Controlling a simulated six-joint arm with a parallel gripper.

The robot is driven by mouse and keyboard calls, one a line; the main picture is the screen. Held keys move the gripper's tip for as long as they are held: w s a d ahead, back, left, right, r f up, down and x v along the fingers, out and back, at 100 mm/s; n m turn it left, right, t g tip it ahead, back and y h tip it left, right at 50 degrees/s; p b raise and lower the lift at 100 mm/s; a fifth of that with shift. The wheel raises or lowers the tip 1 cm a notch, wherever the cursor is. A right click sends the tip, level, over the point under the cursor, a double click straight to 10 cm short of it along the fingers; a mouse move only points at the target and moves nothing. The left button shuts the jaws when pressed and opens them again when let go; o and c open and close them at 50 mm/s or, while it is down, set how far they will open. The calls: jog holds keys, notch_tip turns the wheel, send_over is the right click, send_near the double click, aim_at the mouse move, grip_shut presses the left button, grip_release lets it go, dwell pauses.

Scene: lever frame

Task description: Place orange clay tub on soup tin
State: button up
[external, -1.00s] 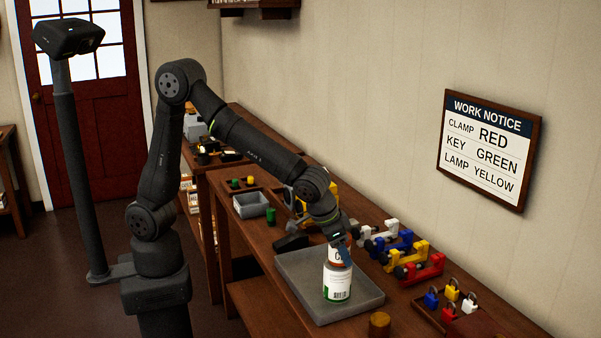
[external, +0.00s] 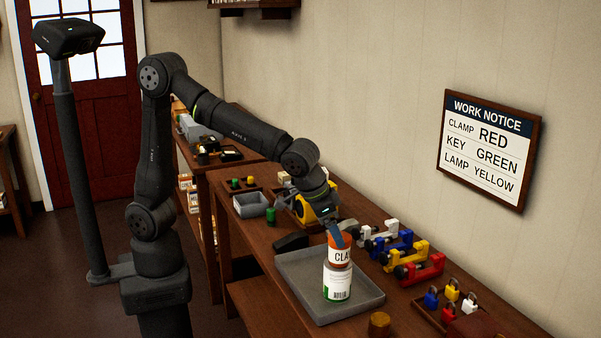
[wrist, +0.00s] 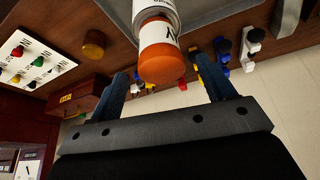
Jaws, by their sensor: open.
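The orange clay tub (external: 339,251) has a white label with dark letters and sits upright on top of the soup tin (external: 337,284). The soup tin is white with a green patch and stands in the grey tray (external: 300,305). In the wrist view the tub's orange end (wrist: 163,64) faces me, with the tin (wrist: 152,8) beyond it. My gripper (external: 339,232) is just above the tub in the external view. In the wrist view the fingers of my gripper (wrist: 163,85) are spread wide, with clear gaps on both sides of the tub.
Coloured clamps (external: 405,250) lie along the wall side of the bench. Several padlocks (external: 450,300) stand in a wooden tray at the right. A round wooden block (external: 379,323) stands in front. A grey bin (external: 250,205) and green cylinder (external: 271,215) are at the left.

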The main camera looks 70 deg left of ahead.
aim_at(342, 251)
jog(key=v, duration=0.5)
jog(key=shift+w+f, duration=0.1)
jog(key=shift+f, duration=0.05)
jog(key=x, duration=1.2)
jog(key=shift+f, duration=0.2)
notch_tip(342, 251, up, 3)
jog(key=shift+f, duration=0.1)
jog(key=shift+r, duration=0.65)
